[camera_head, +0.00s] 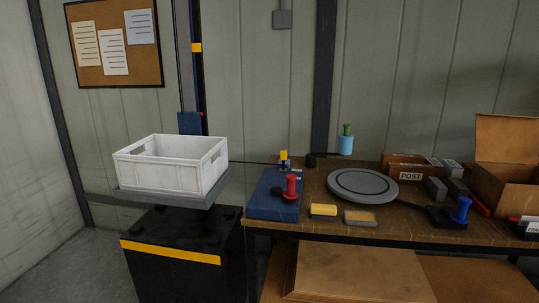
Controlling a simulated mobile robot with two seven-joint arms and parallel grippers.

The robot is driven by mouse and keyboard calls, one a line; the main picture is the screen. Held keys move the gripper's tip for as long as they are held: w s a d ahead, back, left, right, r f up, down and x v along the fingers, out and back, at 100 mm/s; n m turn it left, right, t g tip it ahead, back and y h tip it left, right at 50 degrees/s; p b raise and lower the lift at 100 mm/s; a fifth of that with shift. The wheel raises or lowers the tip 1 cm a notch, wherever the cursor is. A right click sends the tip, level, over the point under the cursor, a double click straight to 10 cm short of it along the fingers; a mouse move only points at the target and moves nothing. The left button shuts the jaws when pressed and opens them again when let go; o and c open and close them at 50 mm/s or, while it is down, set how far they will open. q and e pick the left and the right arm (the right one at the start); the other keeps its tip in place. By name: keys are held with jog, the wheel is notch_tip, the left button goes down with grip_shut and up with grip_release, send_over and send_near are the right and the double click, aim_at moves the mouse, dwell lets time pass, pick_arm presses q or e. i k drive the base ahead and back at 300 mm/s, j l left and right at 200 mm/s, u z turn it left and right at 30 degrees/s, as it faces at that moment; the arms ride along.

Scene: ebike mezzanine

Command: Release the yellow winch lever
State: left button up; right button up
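A small yellow piece (284,155) stands upright on a dark mount at the back left of the workbench, behind the blue pad; it looks like the winch lever, but it is too small to tell its exact position. A thin dark line runs from it leftward toward the lift. A white crate (168,171) sits level on the grey lift platform (165,199), left of the bench. Another yellow piece (196,47) is on the lift's upright column (187,80). Neither of my grippers shows in the head view.
A red-handled stamp (291,187) stands on the blue pad (266,206). The workbench (407,227) also holds a yellow block (323,210), a grey round plate (362,186), a blue-handled stamp (461,210) and cardboard boxes (507,146). A black base with a yellow stripe (170,252) stands below the crate.

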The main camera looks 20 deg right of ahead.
aim_at(283, 153)
jog(key=i+l, duration=0.15)
jog(key=l, duration=0.25)
jog(key=i+l+u, duration=0.1)
jog(key=l, duration=0.3)
jog(key=i+l, duration=0.15)
jog(key=l, duration=0.3)
jog(key=i+l+u, duration=0.1)
jog(key=l, duration=0.3)
